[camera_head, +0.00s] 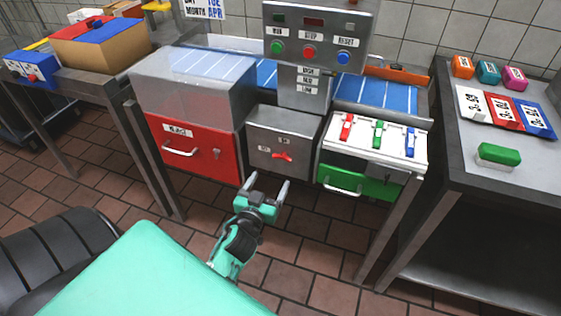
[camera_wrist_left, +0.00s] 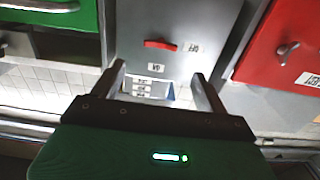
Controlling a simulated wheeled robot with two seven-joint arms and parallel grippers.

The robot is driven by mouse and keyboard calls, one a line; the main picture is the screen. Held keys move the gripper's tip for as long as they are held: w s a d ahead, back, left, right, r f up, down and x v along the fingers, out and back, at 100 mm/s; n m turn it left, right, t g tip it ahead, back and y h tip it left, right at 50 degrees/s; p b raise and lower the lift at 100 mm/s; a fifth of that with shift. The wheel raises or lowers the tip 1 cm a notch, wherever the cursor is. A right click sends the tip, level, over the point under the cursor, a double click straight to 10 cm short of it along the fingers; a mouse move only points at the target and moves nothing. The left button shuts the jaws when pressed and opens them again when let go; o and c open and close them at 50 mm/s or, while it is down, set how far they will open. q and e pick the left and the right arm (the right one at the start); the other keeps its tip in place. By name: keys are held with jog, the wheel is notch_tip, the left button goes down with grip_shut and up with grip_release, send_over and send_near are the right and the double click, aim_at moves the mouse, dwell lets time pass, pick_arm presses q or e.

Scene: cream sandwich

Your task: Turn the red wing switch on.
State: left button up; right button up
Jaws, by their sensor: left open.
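The red wing switch (camera_head: 282,156) is on the front of a grey metal box (camera_head: 262,135) in the middle of the head view. Its wing lies nearly level, in line with a small label to its left; another label is above it. The lettering is too small to read surely. My left gripper (camera_head: 266,184) is open and empty, below and in front of the switch, apart from it. In the left wrist view, which is turned over, the switch (camera_wrist_left: 160,44) shows beyond and between the two fingers (camera_wrist_left: 158,72). My right gripper is not in view.
A red drawer (camera_head: 190,150) with a handle is left of the box; a green drawer (camera_head: 355,184) is right. Above is a control panel (camera_head: 318,35) with several buttons. A white panel (camera_head: 375,145) carries red, green and blue levers. The floor before the box is clear.

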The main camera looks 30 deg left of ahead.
aim_at(281, 159)
pick_arm(q)
jog(key=x, duration=0.8)
jog(key=shift+w+a+p, duration=0.1)
jog(key=shift+w+p, duration=0.05)
jog(key=shift+p, duration=0.2)
jog(key=shift+w, duration=0.2)
jog(key=c, duration=1)
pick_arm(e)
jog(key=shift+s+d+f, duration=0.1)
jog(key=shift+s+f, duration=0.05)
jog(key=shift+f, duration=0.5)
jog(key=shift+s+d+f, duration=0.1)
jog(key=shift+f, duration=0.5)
